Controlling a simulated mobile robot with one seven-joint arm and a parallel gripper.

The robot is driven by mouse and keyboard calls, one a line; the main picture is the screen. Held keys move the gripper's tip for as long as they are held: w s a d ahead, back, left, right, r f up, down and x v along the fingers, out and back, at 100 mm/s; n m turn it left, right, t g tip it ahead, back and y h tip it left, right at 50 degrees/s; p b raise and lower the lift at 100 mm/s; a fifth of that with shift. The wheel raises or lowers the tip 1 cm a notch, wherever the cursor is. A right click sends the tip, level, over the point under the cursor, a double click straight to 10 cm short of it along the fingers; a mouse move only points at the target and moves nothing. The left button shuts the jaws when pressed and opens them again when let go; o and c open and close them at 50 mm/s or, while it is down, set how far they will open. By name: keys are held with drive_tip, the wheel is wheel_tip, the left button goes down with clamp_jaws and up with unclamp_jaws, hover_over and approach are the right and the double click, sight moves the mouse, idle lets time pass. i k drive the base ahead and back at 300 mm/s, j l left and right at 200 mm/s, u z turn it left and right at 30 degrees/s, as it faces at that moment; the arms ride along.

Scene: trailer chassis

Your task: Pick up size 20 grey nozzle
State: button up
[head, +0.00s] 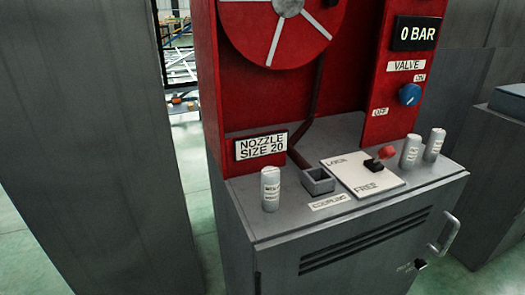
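A light grey upright cylindrical nozzle (270,189) stands at the left front of the grey cabinet top (245,218). It has small print that I cannot read clearly. Behind it, a sign reading "NOZZLE SIZE 20" (261,146) is fixed to the red panel. Two similar grey nozzles, one nearer (410,152) and one farther right (433,146), stand upright at the right of the cabinet top. Their print is also too small to read. My gripper is not in view.
A white lock/free plate (362,175) carries a red-knobbed lever (386,153). A blue valve knob (410,94) and red reel (282,25) are above. A tall grey panel (95,130) stands left.

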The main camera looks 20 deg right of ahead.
sight(412, 143)
drive_tip(key=l+z, duration=0.1)
drive_tip(key=l, duration=0.3)
drive_tip(key=i+l+z, duration=0.15)
drive_tip(key=l, duration=0.3)
drive_tip(key=l+z, duration=0.1)
drive_tip(key=l, duration=0.3)
drive_tip(key=i+l+z, duration=0.15)
drive_tip(key=l, duration=0.25)
